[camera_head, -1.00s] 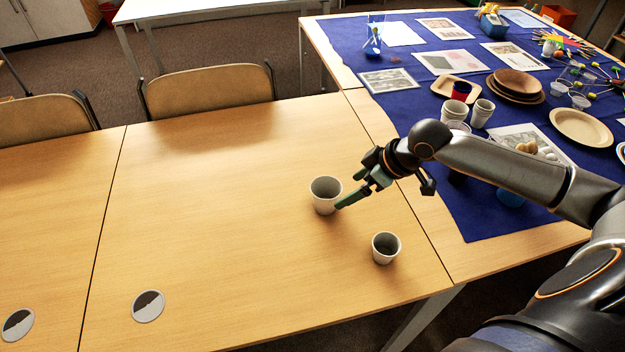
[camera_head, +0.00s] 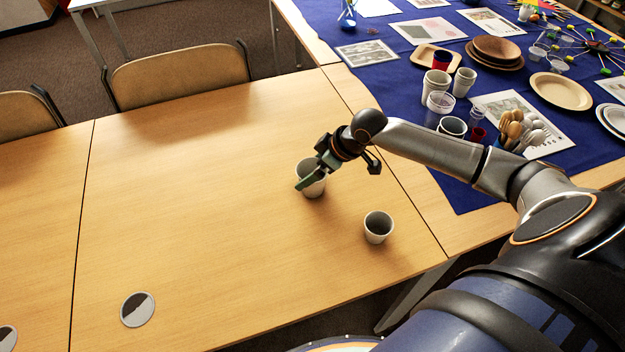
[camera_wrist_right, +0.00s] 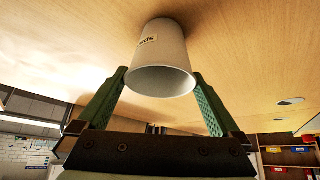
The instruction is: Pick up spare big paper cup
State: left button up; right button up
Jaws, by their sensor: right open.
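A big white paper cup (camera_head: 313,189) stands upright on the wooden table, partly hidden by my right gripper (camera_head: 312,180). In the right wrist view the cup (camera_wrist_right: 162,60) appears upside down, with part of a printed label showing. My right gripper's green fingers (camera_wrist_right: 161,78) are open, one on each side of the cup. I cannot tell whether either finger touches it. A smaller white cup (camera_head: 378,228) stands upright nearer the table's front edge. My left gripper is not in view.
The blue-covered table (camera_head: 455,194) at the right holds several cups, a pot of wooden spoons (camera_head: 515,132), brown bowls (camera_head: 497,50) and plates. A flat round disc (camera_head: 138,309) lies at the front left. The wooden table's middle is clear. A chair (camera_head: 180,77) stands behind.

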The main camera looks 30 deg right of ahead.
aim_at(306, 175)
jog(key=shift+x, duration=1.55)
jog(key=shift+s, duration=0.1)
jog(key=shift+c, duration=0.2)
jog(key=c, duration=0.9)
